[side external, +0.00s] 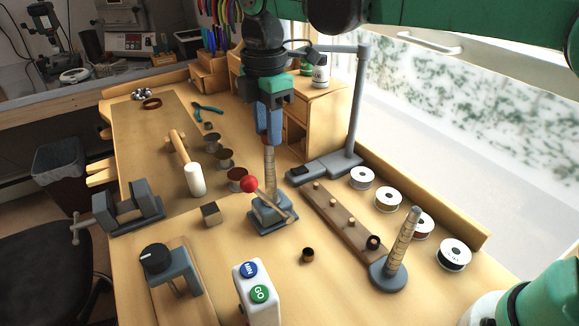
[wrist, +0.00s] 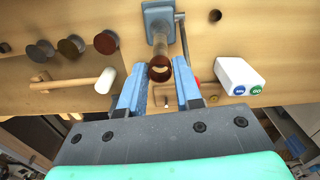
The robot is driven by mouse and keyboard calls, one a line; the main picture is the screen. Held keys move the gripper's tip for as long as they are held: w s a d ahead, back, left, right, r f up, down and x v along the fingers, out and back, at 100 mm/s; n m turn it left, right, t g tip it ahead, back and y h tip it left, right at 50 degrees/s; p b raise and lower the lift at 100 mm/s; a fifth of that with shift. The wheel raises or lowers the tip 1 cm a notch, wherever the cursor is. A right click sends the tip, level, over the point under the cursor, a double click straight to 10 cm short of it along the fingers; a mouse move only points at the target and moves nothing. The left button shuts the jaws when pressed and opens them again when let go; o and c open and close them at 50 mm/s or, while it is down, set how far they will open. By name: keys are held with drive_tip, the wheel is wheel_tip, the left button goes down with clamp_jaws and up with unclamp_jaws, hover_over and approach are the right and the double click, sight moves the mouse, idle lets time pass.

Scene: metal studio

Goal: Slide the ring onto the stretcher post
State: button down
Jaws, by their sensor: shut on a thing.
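The stretcher post (side external: 269,168) is a pale, banded upright post on a blue-grey base (side external: 268,222) with a red-knobbed lever (side external: 250,185). My gripper (side external: 268,140) points down right above the post, its blue fingers closed on a brown ring (wrist: 160,74). In the wrist view the ring sits between the fingertips, in line with the post's end (wrist: 159,47). A tan surface shows inside the ring. I cannot tell whether the post's tip is inside the ring or just below it.
A tapered mandrel (side external: 402,240) stands at right by a pegged wooden rack (side external: 343,222). A mallet (side external: 193,175) and several small dark spools lie left. White spools (side external: 388,198) line the back edge. A button box (side external: 257,290) stands at the front.

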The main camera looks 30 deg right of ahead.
drive_tip(key=shift+f, duration=0.9)
drive_tip(key=shift+f, duration=0.2)
drive_tip(key=c, duration=0.5)
unclamp_jaws()
drive_tip(key=shift+r, duration=0.1)
drive_tip(key=shift+r, duration=2.7)
